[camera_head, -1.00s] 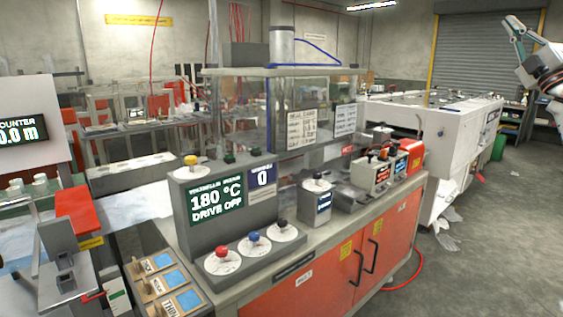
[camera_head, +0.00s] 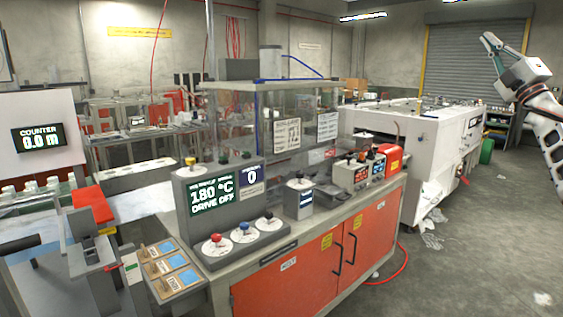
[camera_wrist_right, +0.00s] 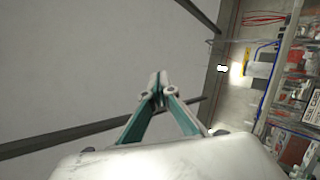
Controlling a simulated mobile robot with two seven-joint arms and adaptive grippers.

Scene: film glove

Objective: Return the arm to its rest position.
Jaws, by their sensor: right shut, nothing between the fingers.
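My right gripper (camera_head: 490,42) is at the upper right of the head view, raised high in front of the grey roller shutter, with its arm coming up from the right edge. Its teal fingers point up and to the left. In the right wrist view the fingertips (camera_wrist_right: 158,80) meet, with nothing between them. The gripper is apart from every object. My left gripper is not in the head view.
A grey control box (camera_head: 222,205) with knobs stands on the orange-doored cabinet (camera_head: 300,275). A long white machine (camera_head: 425,135) stands behind, left of my right arm. The floor (camera_head: 480,240) at the right is mostly clear, with scraps and a red hose.

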